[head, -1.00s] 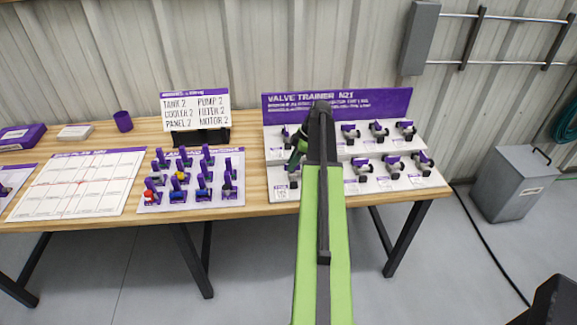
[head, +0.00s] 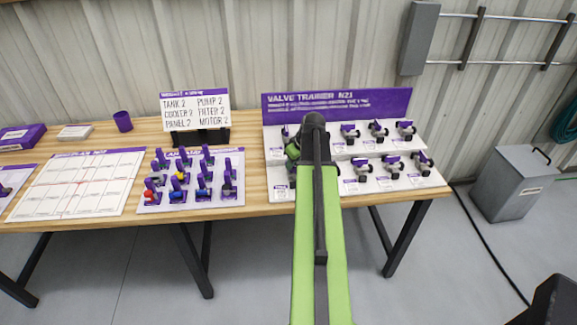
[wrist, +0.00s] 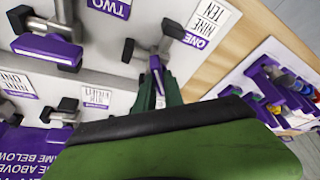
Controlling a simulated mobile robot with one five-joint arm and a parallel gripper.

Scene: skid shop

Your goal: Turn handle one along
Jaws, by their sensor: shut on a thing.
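The valve trainer (head: 335,105) stands on the bench, with two tiers of small dark valves with purple handles. In the wrist view, handle one (wrist: 156,63) is a purple lever on the dark valve beside the label reading ONE. My gripper (wrist: 158,84) has its green fingers shut on this lever, one on each side. The lever points down the picture towards my gripper. My wrist hides part of the lower picture. In the head view my arm covers the left-middle of the trainer, and the handle cannot be made out there.
Handle two (wrist: 48,49) sits close by, left of handle one in the wrist view. More valves (head: 379,130) fill the trainer's right side. A board of coloured pegs and purple holders (head: 190,190) lies to the left. A grey bin (head: 517,185) stands on the floor right of the bench.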

